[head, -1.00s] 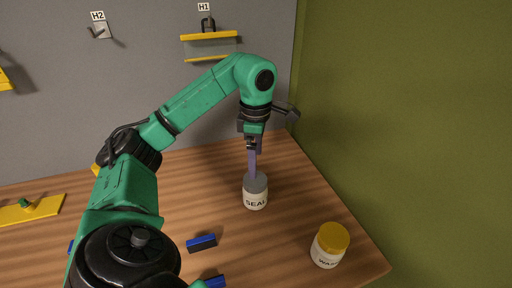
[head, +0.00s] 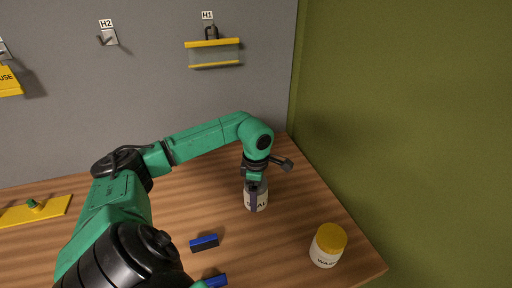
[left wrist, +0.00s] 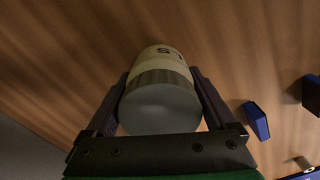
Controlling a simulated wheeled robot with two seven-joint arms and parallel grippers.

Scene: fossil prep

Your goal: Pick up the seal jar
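The seal jar (head: 263,202) is a pale jar with a grey lid and dark lettering, standing on the wooden table. My left gripper (head: 254,200) has come down over it from above, with one finger in front of its label in the head view. In the left wrist view, the seal jar (left wrist: 160,103) sits between the two fingers of my left gripper (left wrist: 160,75), lid toward the camera. The fingers are spread on either side, very close to the jar; whether they touch it is hard to tell. My right gripper is not in view.
A white jar with a yellow lid (head: 328,245) stands right of the seal jar near the table edge. A blue block (head: 204,242) lies at front left. A yellow plate (head: 45,209) lies far left. A grey wall with hooks stands behind, a green wall at right.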

